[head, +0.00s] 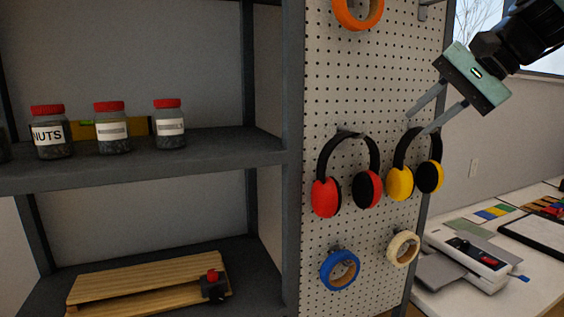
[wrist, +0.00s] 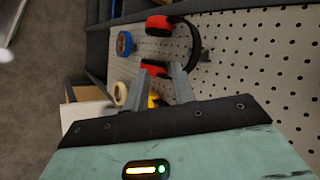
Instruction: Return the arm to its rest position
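My gripper (head: 437,113) is at the upper right of the head view, in front of the right edge of the pegboard. Its two fingers are spread apart with nothing between them, pointing down and left. In the wrist view my gripper (wrist: 160,74) also shows its two fingers apart and empty. The yellow earmuffs (head: 400,183) hang on the pegboard just below the fingertips, and the right fingertip overlaps their band in the head view. I cannot tell whether they touch. The red earmuffs (head: 326,197) hang to their left and also show in the wrist view (wrist: 158,26).
The pegboard (head: 345,100) also holds an orange tape roll (head: 340,14), a blue roll (head: 328,272) and a cream roll (head: 394,247). Jars (head: 112,135) stand on the left shelf (head: 220,150). A white table (head: 530,285) with a laminator-like machine (head: 470,258) is at lower right.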

